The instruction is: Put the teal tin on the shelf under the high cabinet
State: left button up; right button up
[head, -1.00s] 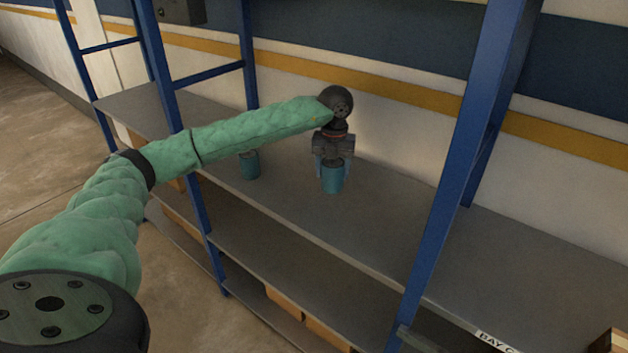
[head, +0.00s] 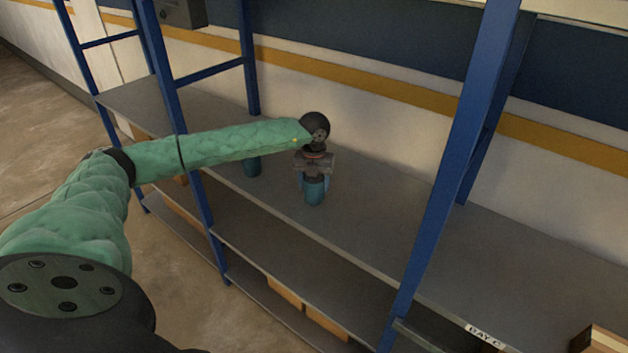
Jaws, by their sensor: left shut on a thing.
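My left gripper (head: 314,182) points down over the grey middle shelf (head: 370,230) and is shut on a teal tin (head: 314,196), which is upright. The fingers cover the upper part of the tin. I cannot tell whether the tin's bottom touches the shelf or is a little above it. My right gripper is out of view.
Blue rack posts (head: 450,190) stand in front of the shelf, one to the right and one to the left (head: 165,75) beside my arm. A "BAY C" label (head: 485,336) and a box (head: 598,340) are at bottom right.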

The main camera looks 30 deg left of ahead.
pick_arm(q)
jog(key=shift+f, duration=0.1)
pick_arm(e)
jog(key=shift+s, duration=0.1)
pick_arm(q)
jog(key=shift+f, duration=0.15)
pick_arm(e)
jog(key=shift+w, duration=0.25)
pick_arm(q)
jog(key=o, duration=1.1)
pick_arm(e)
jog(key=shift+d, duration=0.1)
pick_arm(q)
jog(key=shift+r, duration=0.2)
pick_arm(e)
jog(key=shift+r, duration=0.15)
